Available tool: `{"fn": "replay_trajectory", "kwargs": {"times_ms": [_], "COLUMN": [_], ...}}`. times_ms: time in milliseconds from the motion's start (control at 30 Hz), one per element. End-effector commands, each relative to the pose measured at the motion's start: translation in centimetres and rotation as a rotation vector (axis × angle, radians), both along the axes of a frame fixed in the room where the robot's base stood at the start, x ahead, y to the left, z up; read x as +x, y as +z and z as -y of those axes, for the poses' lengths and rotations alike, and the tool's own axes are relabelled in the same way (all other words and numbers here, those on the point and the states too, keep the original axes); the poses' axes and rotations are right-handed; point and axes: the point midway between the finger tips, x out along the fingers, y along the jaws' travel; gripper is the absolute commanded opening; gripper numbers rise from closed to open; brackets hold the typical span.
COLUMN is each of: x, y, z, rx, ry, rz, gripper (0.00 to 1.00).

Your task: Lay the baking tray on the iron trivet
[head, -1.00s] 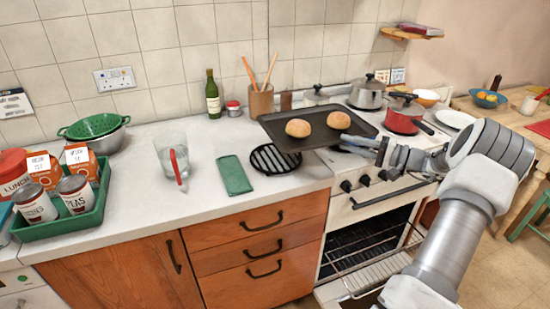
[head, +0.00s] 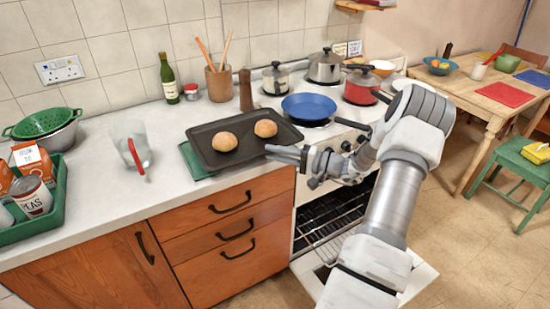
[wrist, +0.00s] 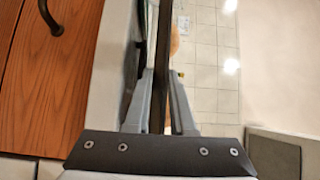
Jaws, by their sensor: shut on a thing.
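The dark baking tray (head: 225,165) holds two round buns (head: 224,141) (head: 265,128) and looks about level over the worktop, left of the hob. My gripper (head: 284,154) is shut on its right-hand front rim. In the wrist view the tray (wrist: 162,60) shows edge-on between my gripper's fingers (wrist: 160,110). The green cloth (head: 193,166) sticks out past the tray's left edge.
A glass jug (head: 131,148) stands left of the tray. A wooden utensil pot (head: 219,82) and pepper mill (head: 245,90) stand behind it. On the hob are a blue pan (head: 309,107), a steel pot (head: 325,66) and a red pot (head: 361,86). The oven door (head: 405,275) hangs open below.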

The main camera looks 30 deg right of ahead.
Motion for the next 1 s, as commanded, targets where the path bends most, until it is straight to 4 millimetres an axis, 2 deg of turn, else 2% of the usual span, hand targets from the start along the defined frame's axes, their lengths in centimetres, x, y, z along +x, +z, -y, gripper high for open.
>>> {"fn": "replay_trajectory", "kwargs": {"times_ms": [100,467,500,533,867,1000], "x": [0.1,0.1,0.0,0.0,0.0,-1.3], "y": [-1.5,-2.0,-2.0,-2.0,-1.7,-1.8], "z": [0.0,0.0,0.0,0.0,0.0,1.2], "rx": [0.002,0.000,-0.001,0.000,0.000,0.000], "ry": [0.001,0.001,0.001,0.001,0.001,-0.003], "rz": [0.002,0.005,0.001,0.000,0.000,0.000], "gripper": [0.00,0.00,0.28,0.33,0.35,0.35]}}
